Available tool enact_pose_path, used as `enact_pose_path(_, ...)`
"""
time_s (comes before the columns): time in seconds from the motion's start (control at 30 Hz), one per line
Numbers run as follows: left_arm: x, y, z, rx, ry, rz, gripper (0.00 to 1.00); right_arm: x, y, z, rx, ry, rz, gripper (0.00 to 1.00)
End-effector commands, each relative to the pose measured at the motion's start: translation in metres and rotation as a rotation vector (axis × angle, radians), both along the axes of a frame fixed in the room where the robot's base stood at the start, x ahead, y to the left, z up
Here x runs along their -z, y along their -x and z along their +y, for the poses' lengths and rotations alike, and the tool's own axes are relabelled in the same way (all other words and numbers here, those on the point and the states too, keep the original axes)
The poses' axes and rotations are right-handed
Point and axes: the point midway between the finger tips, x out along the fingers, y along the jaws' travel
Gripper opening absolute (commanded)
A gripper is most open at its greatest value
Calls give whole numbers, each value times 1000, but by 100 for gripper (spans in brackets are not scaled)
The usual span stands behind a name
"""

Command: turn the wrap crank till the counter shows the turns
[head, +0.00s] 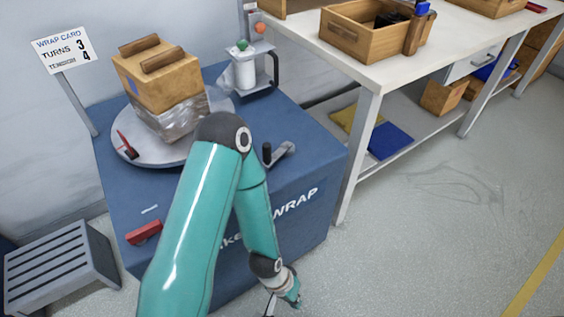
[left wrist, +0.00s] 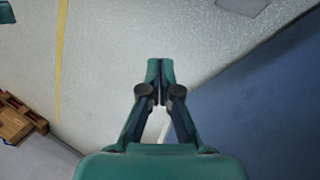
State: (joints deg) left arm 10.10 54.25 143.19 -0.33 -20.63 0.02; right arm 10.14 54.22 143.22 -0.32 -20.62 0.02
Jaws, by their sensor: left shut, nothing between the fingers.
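The wrap crank (head: 283,152), a grey arm with a black upright knob (head: 267,152), is on the blue wrap machine (head: 312,140), near its front right edge. A wooden crate (head: 158,78) stands on the grey turntable (head: 125,150), with clear film around its lower part. The wrap card (head: 65,48) shows turns 3 and tension 4. I cannot make out a counter; my left arm covers part of the machine. My left gripper (head: 297,302) hangs low in front of the machine, apart from the crank. In the left wrist view its fingers (left wrist: 160,68) are shut and empty.
A film roll (head: 243,73) stands in a holder behind the turntable. A white table (head: 340,60) with wooden boxes is at the right. A grey slatted stand (head: 62,268) is at the lower left. The floor (head: 430,220) at the right is clear.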

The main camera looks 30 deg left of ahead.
Motion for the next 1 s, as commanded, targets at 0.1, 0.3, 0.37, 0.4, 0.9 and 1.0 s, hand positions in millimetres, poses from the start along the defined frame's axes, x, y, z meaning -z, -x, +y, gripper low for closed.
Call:
enact_pose_path(0.1, 0, 0, 0, -1, 0, 0, 0, 0, 0, 0, -1, 0, -1, 0)
enact_pose_path(0.3, 0, 0, 0, -1, 0, -1, 0, 0, -1, 0, -1, 0, -1, 0)
enact_pose_path(0.37, 0, 0, 0, -1, 0, -1, 0, 0, -1, 0, -1, 0, -1, 0)
enact_pose_path(0.4, -1, -1, 0, 3, 0, -1, 0, 0, 0, 0, -1, 0, -1, 0)
enact_pose_path(0.9, -100, -45, -14, 1110, -105, -51, 0, -32, 0, 0, -1, 0, -1, 0)
enact_pose_path(1.0, -146, -74, 11, 1444, -267, -10, 0, -40, 0, 0, -1, 0, -1, 0)
